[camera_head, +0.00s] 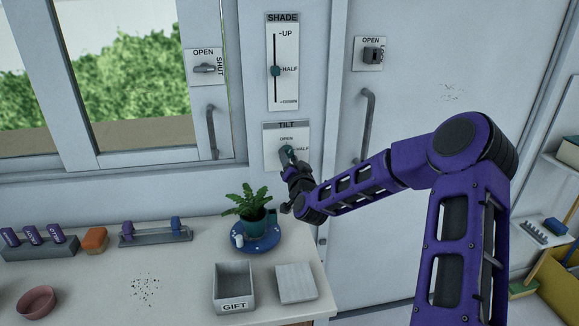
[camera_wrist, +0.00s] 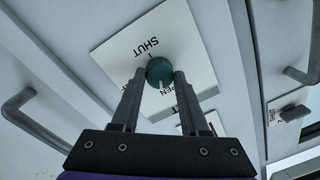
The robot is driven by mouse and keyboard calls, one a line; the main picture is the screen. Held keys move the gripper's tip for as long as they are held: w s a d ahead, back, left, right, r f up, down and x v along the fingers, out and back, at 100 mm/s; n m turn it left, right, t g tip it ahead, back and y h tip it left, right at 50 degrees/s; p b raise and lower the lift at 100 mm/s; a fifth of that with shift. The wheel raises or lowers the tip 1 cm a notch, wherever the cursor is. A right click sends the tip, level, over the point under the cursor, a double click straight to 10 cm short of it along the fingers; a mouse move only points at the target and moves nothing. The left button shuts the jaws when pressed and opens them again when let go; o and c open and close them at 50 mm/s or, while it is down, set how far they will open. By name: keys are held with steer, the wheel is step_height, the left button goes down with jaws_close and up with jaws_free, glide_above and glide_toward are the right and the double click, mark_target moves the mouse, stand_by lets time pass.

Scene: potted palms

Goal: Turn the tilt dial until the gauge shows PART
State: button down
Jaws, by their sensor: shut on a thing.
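The tilt dial (camera_wrist: 160,70) is a round teal knob on a white panel (camera_wrist: 110,50) marked SHUT and OPEN in the wrist view. In the head view the panel (camera_head: 270,155) is headed TILT, with OPEN and HALF readable. My gripper (camera_wrist: 159,77) has its two fingers closed on the sides of the dial. A white mark on the dial points down between the fingers in the wrist view, near the OPEN label. In the head view my gripper (camera_head: 289,160) covers the lower panel. I read no PART label.
A SHADE slider (camera_head: 276,71) is above the panel. Latches (camera_head: 207,68) and (camera_head: 372,54) and door handles (camera_head: 367,125) stand out on either side. Below, the counter holds a potted palm (camera_head: 247,201) on a blue saucer, a GIFT box (camera_head: 234,283) and a grey block (camera_head: 296,282).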

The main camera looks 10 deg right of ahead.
steer(key=m+b, duration=0.2)
steer(key=m, duration=0.2)
steer(key=shift+f+b, duration=0.15)
steer(key=shift+b, duration=0.15)
steer(key=m+b, duration=0.1)
steer(key=m, duration=0.1)
steer(key=shift+m, duration=0.4)
steer(key=m, duration=0.3)
steer(key=m+h, duration=0.1)
steer(key=m, duration=0.2)
steer(key=shift+a+r+m, duration=0.15)
steer(key=shift+r+m, duration=0.05)
steer(key=shift+m, duration=0.2)
steer(key=shift+c, duration=2.1)
jaws_free()
steer(key=shift+s, duration=0.15)
steer(key=s, duration=1.7)
steer(key=shift+f+p, duration=0.35)
steer(key=shift+f, duration=0.1)
